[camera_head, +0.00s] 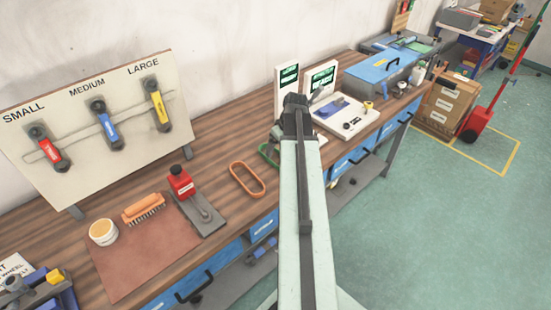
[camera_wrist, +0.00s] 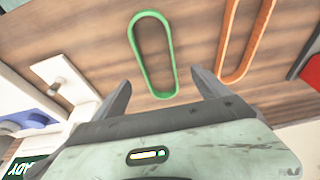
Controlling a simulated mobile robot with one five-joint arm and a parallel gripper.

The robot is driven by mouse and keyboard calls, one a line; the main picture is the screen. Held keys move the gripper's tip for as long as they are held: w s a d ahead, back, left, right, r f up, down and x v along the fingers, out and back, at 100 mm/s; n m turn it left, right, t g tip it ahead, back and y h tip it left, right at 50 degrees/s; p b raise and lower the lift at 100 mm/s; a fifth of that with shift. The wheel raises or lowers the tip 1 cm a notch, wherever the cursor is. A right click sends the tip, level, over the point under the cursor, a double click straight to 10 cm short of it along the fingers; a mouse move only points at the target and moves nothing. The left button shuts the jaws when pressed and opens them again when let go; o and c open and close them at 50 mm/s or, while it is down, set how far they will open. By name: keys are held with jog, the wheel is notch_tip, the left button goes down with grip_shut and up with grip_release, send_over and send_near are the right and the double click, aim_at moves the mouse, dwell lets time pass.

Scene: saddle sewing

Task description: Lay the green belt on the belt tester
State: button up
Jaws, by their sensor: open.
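The green belt (camera_head: 265,154) is a closed oblong loop lying on the wooden bench, partly hidden behind my arm in the head view. The whole loop shows in the wrist view (camera_wrist: 171,55), ahead of my gripper, its near end between the fingers in the picture. My gripper (camera_wrist: 162,80) is open and empty; in the head view (camera_head: 297,103) it shows as dark jaws at the arm's end. The belt tester (camera_head: 330,122) is a white plate with a blue part and pegs, right of the belt. Its edge shows at left in the wrist view (camera_wrist: 70,72).
An orange belt (camera_head: 234,178) lies beside the green one. A red-topped press (camera_head: 181,184), a brush (camera_head: 143,208) and a white tub (camera_head: 103,232) stand further left. White sign panels (camera_head: 287,78) stand behind the tester. A blue machine (camera_head: 385,66) stands beyond it.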

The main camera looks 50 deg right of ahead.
aim_at(275, 159)
jog(key=shift+b+x, duration=0.3)
jog(key=shift+x, duration=0.65)
jog(key=b+x, duration=0.5)
jog(key=shift+d+f, duration=0.1)
jog(key=shift+d, duration=0.1)
jog(key=shift+s, duration=0.1)
jog(key=shift+c, duration=0.3)
jog(key=c, duration=1.4)
jog(key=shift+c, duration=0.2)
jog(key=shift+r, duration=0.25)
